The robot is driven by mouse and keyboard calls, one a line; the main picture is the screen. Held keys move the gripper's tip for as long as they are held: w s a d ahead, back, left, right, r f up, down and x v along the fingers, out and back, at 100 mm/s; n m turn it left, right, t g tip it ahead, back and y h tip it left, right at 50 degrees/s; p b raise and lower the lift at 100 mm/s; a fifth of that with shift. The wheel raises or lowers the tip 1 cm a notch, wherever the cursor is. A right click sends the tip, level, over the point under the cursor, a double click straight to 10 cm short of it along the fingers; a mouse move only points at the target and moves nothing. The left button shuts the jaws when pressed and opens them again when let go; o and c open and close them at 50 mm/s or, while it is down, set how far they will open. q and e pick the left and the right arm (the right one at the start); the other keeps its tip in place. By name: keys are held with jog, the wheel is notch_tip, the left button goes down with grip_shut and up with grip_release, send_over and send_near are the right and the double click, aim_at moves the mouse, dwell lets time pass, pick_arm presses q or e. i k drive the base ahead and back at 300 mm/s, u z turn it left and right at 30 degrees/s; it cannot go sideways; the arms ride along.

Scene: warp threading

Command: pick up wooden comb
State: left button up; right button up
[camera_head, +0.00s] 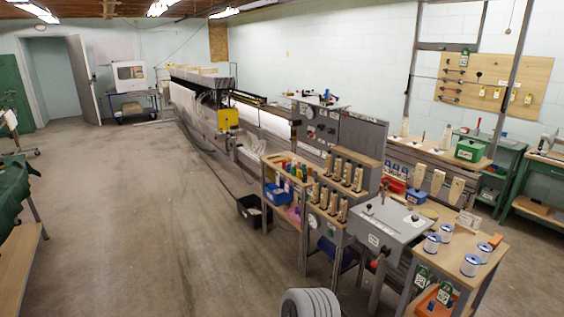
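I cannot make out a wooden comb for certain. Several pale wooden pieces, flat and upright, stand at the front of the right-hand bench; one of them (437,182) is near its middle, and they are too small to tell whether any is a comb. Neither of my grippers is in view.
A wooden-topped table (487,246) with blue-and-white spools (470,265) stands at the lower right, beside a grey box (390,222). A rack of wooden bobbins (328,198) is left of it. A black bin (250,212) is on the floor. The floor (130,220) at left is clear.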

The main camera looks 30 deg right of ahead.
aim_at(280, 156)
jog(key=z, duration=0.05)
jog(key=i, duration=0.9)
jog(key=z, duration=0.4)
jog(key=i, duration=2)
jog(key=z, duration=0.6)
jog(key=i, duration=2.25)
jog(key=z, duration=0.25)
